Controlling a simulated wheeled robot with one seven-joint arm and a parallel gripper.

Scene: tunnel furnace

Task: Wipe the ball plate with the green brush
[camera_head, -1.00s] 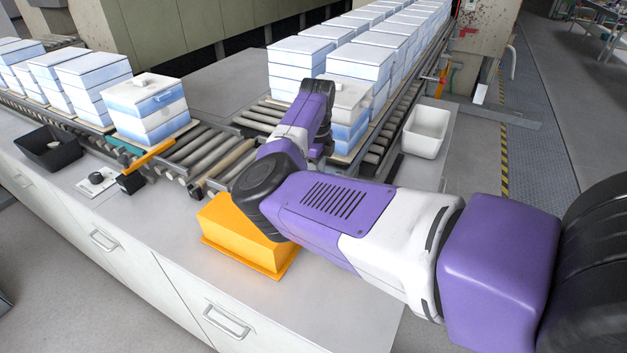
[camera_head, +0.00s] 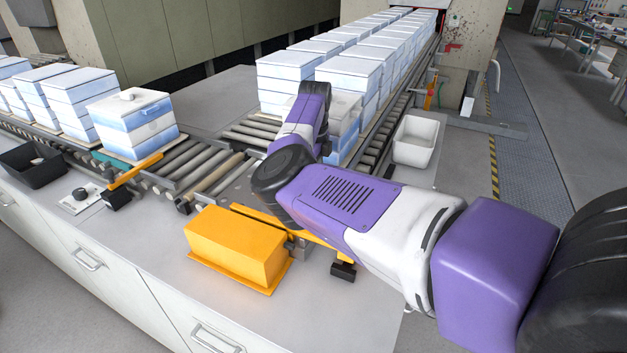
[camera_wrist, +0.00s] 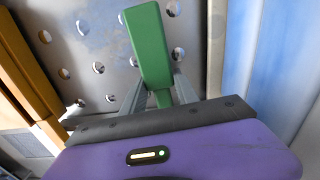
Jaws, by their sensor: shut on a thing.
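The green brush (camera_wrist: 150,45) is held between the fingers of my gripper (camera_wrist: 158,92) in the wrist view. The gripper is shut on it. The ball plate (camera_wrist: 112,62), a grey metal sheet with rows of round spots, lies behind the brush and to its left. I cannot tell whether the brush touches the plate. In the head view my purple and white arm hides the gripper and the brush.
An orange box (camera_head: 236,244) stands on the grey counter (camera_head: 130,270) left of my arm. Roller conveyors (camera_head: 185,165) carry blue and white stacks (camera_head: 138,122). A white bin (camera_head: 416,138) stands at the right, a black tray (camera_head: 35,165) at the left.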

